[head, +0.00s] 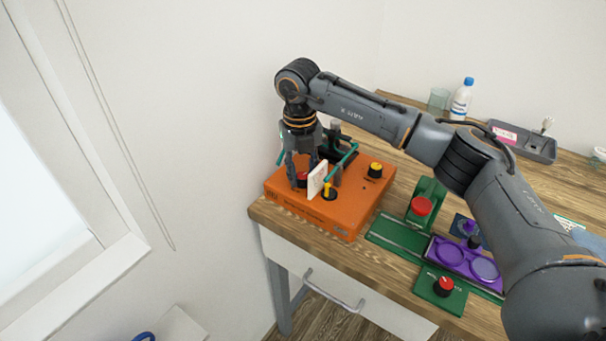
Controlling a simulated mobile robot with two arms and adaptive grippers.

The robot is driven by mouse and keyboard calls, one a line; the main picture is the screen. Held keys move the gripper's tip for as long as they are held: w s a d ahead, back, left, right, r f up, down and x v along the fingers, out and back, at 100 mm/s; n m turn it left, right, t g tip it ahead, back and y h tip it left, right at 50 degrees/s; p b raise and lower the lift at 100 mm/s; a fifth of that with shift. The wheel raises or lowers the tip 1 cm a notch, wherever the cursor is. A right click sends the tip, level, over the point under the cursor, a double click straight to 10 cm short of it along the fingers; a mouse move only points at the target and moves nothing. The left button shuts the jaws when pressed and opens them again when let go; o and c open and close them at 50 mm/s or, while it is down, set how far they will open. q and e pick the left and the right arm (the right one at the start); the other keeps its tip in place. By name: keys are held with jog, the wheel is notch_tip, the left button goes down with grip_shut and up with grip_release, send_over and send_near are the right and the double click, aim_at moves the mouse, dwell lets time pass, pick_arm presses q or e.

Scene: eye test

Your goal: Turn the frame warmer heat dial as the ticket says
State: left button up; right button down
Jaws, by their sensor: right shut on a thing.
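An orange box (345,217), which looks like the frame warmer, sits at the table's left corner. My right gripper (302,182) comes down over its left part, with its fingers on either side of a small red knob (302,177), shut on it. The fingers partly hide the knob, and its pointer or marks cannot be made out. A yellow-topped black dial (375,169) stands apart on the box's right side. A white upright plate (317,180) and a yellow lever (327,189) are close beside the gripper. I cannot make out a readable ticket. My left gripper is not in view.
A green base with a purple two-ring tray (466,260) and red knobs (421,206) lies right of the box. A bottle (461,99), a cup (438,99) and a grey device (528,145) stand at the back. A wall is close on the left.

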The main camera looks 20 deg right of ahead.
aim_at(300, 176)
jog(key=m, duration=0.4)
jog(key=shift+m, duration=0.3)
dwell(0.3)
jog(key=c, duration=1)
grip_release()
jog(key=shift+r, duration=0.1)
notch_tip(300, 176, up, 12)
jog(key=shift+w+a, duration=0.15)
jog(key=shift+a, duration=0.1)
